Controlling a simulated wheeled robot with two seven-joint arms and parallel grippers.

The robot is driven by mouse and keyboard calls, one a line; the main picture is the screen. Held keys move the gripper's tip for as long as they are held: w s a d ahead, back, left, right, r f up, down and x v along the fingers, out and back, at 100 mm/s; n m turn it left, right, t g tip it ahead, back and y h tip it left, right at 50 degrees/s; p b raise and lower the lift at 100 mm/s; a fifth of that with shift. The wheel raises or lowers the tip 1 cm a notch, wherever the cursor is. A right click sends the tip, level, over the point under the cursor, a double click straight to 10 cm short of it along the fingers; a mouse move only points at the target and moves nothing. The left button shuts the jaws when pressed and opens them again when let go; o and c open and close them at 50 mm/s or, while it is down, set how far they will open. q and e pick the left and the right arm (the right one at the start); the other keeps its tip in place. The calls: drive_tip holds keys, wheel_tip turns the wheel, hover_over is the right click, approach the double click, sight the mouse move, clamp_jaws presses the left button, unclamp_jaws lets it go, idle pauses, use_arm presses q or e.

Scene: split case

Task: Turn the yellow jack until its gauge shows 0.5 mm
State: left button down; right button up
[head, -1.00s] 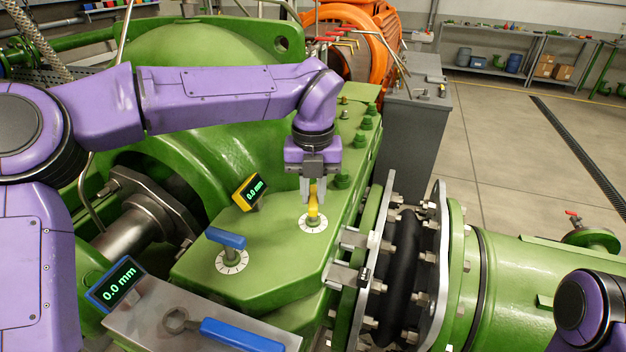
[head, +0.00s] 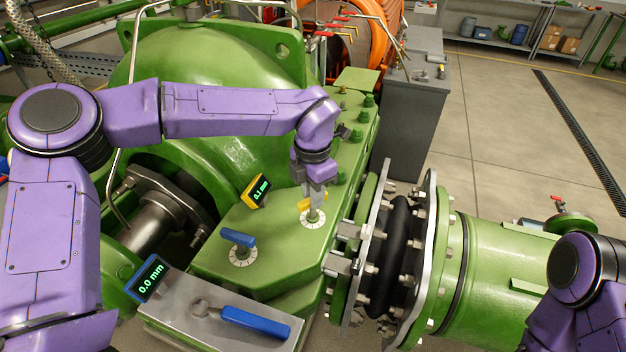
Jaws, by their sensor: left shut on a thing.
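The yellow jack (head: 305,206) stands on the green split case, above a white dial (head: 313,219). My left gripper (head: 313,202) points down over it and is shut on its yellow handle, partly hiding it. The yellow gauge (head: 255,192) stands to the left of the jack, and its small green digits seem to read 0.1 mm. My right gripper is out of view; only part of my right arm shows at the lower right.
A blue jack (head: 238,238) with its own dial stands nearer on the case. A blue gauge (head: 149,278) reads 0.0 mm. A blue-handled wrench (head: 255,322) lies on a grey plate (head: 180,322). A bolted flange (head: 418,255) rises to the right.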

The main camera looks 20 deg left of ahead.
use_arm(q)
drive_tip(key=m+p, duration=0.3)
drive_tip(key=shift+s+r+m+p, duration=0.1)
drive_tip(key=shift+r+m+p, duration=0.05)
drive_tip(key=shift+m+p, duration=0.25)
drive_tip(key=m+p, duration=0.1)
drive_tip(key=m, duration=0.1)
drive_tip(key=shift+m, duration=0.3)
drive_tip(key=m, duration=0.4)
drive_tip(key=shift+f+p, duration=0.3)
drive_tip(key=shift+p, duration=0.05)
drive_tip(key=shift+m, duration=0.3)
drive_tip(key=c, duration=1)
unclamp_jaws()
drive_tip(key=shift+c, duration=0.2)
drive_tip(key=shift+a, duration=0.1)
drive_tip(key=shift+r, duration=0.1)
